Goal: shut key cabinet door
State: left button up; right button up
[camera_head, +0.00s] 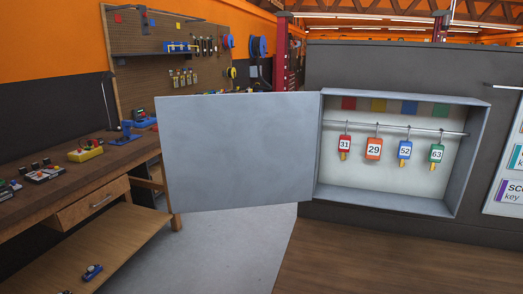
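The key cabinet (466,160) is a grey box mounted on a dark panel, right of the middle. Its grey door (240,150) stands wide open, swung out to the left from the cabinet's left edge. Inside, a rod (395,128) carries a red tag numbered 31 (344,145), an orange tag 29 (374,149), a blue tag 52 (405,150) and a green tag 63 (436,154). Coloured squares run along the top of the back wall. Neither of my grippers shows in the head view.
A wooden workbench (90,196) with a drawer and small tools stands at left, below a pegboard (165,60). A brown wooden surface (390,260) lies below the cabinet. A white board (507,165) is at the right edge. Grey floor (225,250) is clear below the door.

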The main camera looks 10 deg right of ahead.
aim_at(230, 151)
jog(key=i+j+z, duration=0.45)
jog(key=z, duration=0.2)
jog(key=i+j+z, duration=0.45)
jog(key=j+z, duration=0.2)
jog(key=i+j+z, duration=0.1)
jog(key=j+z, duration=0.2)
jog(key=j, duration=0.2)
jog(key=i+j+z, duration=0.1)
jog(key=j+z, duration=0.55)
jog(key=j, duration=0.2)
jog(key=j+z, duration=0.35)
jog(key=k+j+z, duration=0.3)
jog(key=j, duration=0.2)
jog(key=k+j+z, duration=0.3)
jog(key=j, duration=0.2)
jog(key=k+j+z, duration=0.3)
jog(key=j, duration=0.15)
jog(key=i, duration=0.1)
